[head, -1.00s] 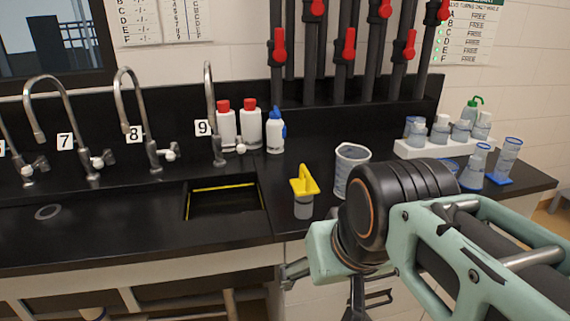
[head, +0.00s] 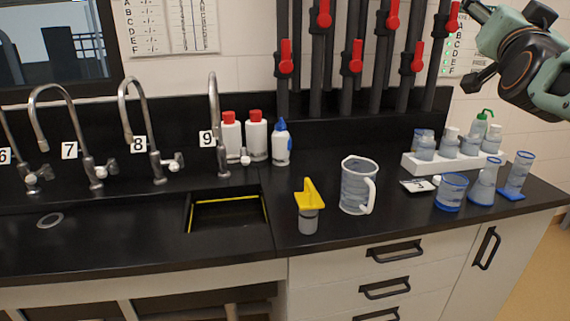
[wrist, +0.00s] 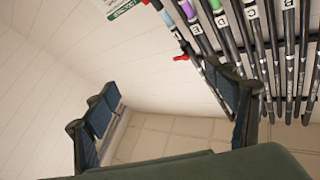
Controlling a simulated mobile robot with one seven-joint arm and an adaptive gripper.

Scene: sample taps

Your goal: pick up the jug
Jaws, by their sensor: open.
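The jug (head: 354,187) is a clear, graduated vessel with a pale handle on its right side. It stands upright on the black counter (head: 420,232), right of a small container with a yellow top. In the head view my arm is raised at the upper right, well above and to the right of the jug, and the gripper's tips reach the top edge. In the wrist view my gripper (wrist: 168,118) is open and empty, with its two fingers apart, facing the wall and pipes. The jug does not show in the wrist view.
The yellow-topped container (head: 308,208) stands close left of the jug. A blue-rimmed beaker (head: 451,192) and other vessels stand to its right, before a white rack (head: 450,163). Bottles (head: 256,136) stand behind. The sink (head: 230,212) opens at left. Counter in front of the jug is clear.

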